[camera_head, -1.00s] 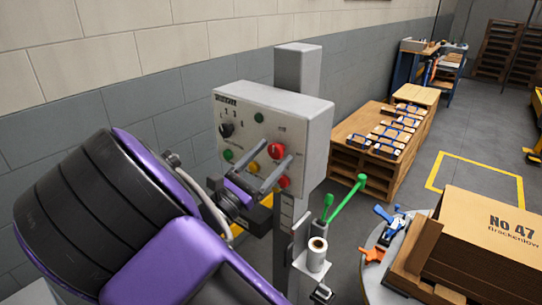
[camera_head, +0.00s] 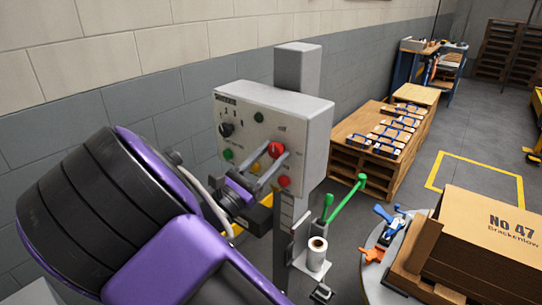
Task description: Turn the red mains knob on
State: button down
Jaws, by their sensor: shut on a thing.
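The red mains knob (camera_head: 276,149) is on the front face of a grey control box (camera_head: 318,125) mounted on a post. My gripper (camera_head: 274,157) reaches up to it from the lower left, its two long grey fingers at either side of the knob. The fingers are shut on the red knob. The fingers partly cover the knob and the yellow button behind them. The knob's exact turn angle and any marking at it cannot be read.
The box face also carries a black selector knob (camera_head: 226,130), a green button (camera_head: 228,155) and a lower red button (camera_head: 284,182). Green-handled levers (camera_head: 347,199) and a white roll (camera_head: 317,254) are below right. A cardboard stack (camera_head: 480,240) stands at the lower right.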

jog(key=shift+m, duration=0.5)
jog(key=m+g, duration=0.1)
jog(key=m, duration=0.1)
jog(key=m+g+h, duration=0.1)
jog(key=m, duration=0.2)
jog(key=shift+w+a+g+h, duration=0.1)
jog(key=shift+g+h, duration=0.2)
jog(key=shift+g, duration=0.1)
jog(key=m+g+b, duration=0.1)
jog(key=m+g, duration=0.1)
jog(key=m, duration=0.4)
jog(key=shift+a+b, duration=0.1)
jog(key=shift+b, duration=0.2)
jog(key=m+g+b, duration=0.2)
jog(key=m, duration=0.3)
jog(key=shift+r, duration=0.1)
jog(key=m+g+y+b, duration=0.1)
jog(key=m+y+b, duration=0.1)
jog(key=m+b, duration=0.1)
jog(key=shift+r+m, duration=0.2)
jog(key=shift+m, duration=0.2)
jog(key=shift+r, duration=0.1)
jog(key=shift+c, duration=1.7)
grip_release()
